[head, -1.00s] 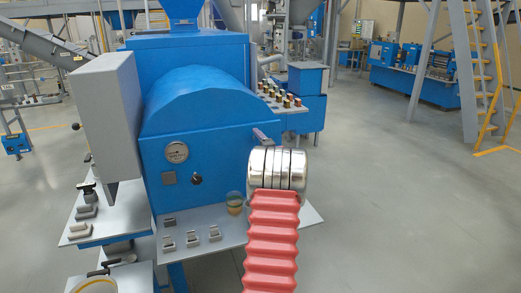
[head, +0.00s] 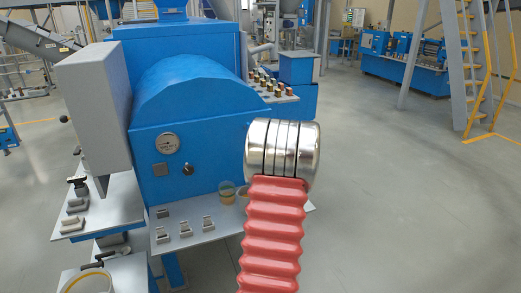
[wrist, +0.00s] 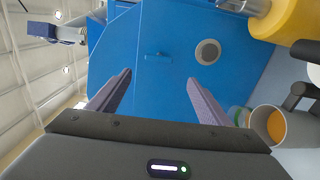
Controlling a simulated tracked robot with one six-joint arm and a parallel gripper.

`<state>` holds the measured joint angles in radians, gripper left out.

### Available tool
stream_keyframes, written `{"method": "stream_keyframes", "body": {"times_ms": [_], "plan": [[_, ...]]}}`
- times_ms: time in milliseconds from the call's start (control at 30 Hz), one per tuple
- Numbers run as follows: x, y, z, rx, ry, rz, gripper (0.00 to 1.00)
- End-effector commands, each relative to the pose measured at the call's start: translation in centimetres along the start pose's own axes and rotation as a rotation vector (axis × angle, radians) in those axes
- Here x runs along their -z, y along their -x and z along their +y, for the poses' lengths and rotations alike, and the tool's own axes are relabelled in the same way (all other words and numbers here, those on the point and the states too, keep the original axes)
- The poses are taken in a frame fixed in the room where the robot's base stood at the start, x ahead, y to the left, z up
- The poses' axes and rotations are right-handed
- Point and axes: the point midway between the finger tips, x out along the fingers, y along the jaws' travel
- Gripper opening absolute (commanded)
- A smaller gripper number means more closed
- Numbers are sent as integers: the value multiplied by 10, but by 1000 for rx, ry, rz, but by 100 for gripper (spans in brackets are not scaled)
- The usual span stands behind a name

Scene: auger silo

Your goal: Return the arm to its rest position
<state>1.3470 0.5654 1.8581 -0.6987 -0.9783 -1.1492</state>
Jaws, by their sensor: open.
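My gripper (wrist: 156,92) is open in the wrist view, its two grey-purple fingers spread wide with nothing between them. Beyond the fingers is the flat face of the blue machine (wrist: 145,75), with a small handle and a round grey fitting. In the head view my red-sleeved arm and silver wrist rise in front of the right part of the blue machine (head: 205,130). The wrist hides the gripper there.
A grey shelf (head: 185,236) with small switches and a cup (head: 227,188) juts from the machine's front. In the wrist view, a cup with orange contents (wrist: 280,128) is close to the right finger. The floor (head: 400,200) to the right is clear.

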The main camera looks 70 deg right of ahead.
Motion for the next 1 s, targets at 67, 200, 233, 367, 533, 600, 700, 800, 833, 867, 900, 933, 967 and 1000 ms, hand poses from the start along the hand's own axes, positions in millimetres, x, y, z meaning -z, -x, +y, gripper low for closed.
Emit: {"method": "stream_keyframes", "body": {"times_ms": [67, 200, 233, 367, 533, 600, 700, 800, 833, 867, 900, 933, 967, 1000], "plan": [[-1, 9, 0, 1, -1, -2, 72], [0, 16, 0, 1, -1, -1, 72], [0, 17, 0, 1, -1, -1, 72], [0, 18, -1, 1, 0, 0, 72], [0, 17, 0, 1, 0, 0, 72], [0, 17, 0, 1, 0, 0, 72], [0, 17, 0, 1, 0, 0, 72], [0, 17, 0, 1, 0, 0, 72], [0, 17, 0, 1, 0, 0, 72], [0, 17, 0, 1, 0, 0, 72], [0, 17, 0, 1, 0, 0, 72], [0, 17, 0, 1, -2, 0, 72], [0, 17, 0, 1, -5, 0, 72], [0, 17, 0, 1, -14, 0, 72]]}}
